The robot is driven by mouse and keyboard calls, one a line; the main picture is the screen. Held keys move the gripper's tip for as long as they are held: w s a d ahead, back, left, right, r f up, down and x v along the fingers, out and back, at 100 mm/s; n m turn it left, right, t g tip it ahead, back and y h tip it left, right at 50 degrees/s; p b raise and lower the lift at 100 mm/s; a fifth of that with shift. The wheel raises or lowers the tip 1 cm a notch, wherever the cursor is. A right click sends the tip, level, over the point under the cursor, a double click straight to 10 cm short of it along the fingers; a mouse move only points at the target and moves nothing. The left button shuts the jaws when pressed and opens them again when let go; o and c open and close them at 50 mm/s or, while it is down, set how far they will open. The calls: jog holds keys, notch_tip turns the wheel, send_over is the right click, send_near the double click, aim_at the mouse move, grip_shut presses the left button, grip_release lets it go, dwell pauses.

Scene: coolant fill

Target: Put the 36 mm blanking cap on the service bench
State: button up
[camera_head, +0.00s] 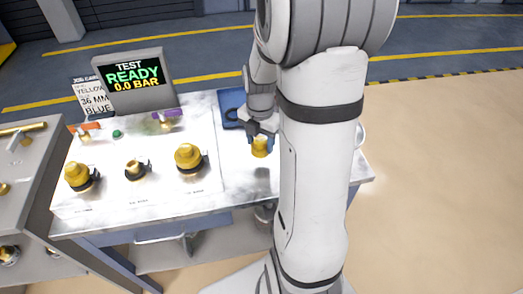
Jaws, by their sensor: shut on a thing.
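My gripper (262,138) points down over the right part of the service bench (240,178). It is shut on a yellow brass-coloured cap (260,149). The cap is upright and at or just above the bare white bench top; I cannot tell whether it touches. Its size cannot be read. My arm hides the bench to the right of it. Three brass-coloured fittings stand on the panel to the left: one at left (76,174), a smaller middle one (134,170) and one at right (187,156).
A screen (135,78) reads "TEST READY 0.0 BAR". A note (92,97) beside it shows "YELLOW", "36 MM" and "BLUE". An orange handle (86,127) and a purple handle (167,115) sit behind the fittings. A blue mat or tray (231,99) lies behind my gripper.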

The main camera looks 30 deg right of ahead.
jog(key=shift+d+f, duration=0.15)
jog(key=shift+f, duration=2.35)
jog(key=shift+s, duration=0.1)
jog(key=shift+f, duration=0.1)
jog(key=o, duration=1)
jog(key=shift+c, duration=0.2)
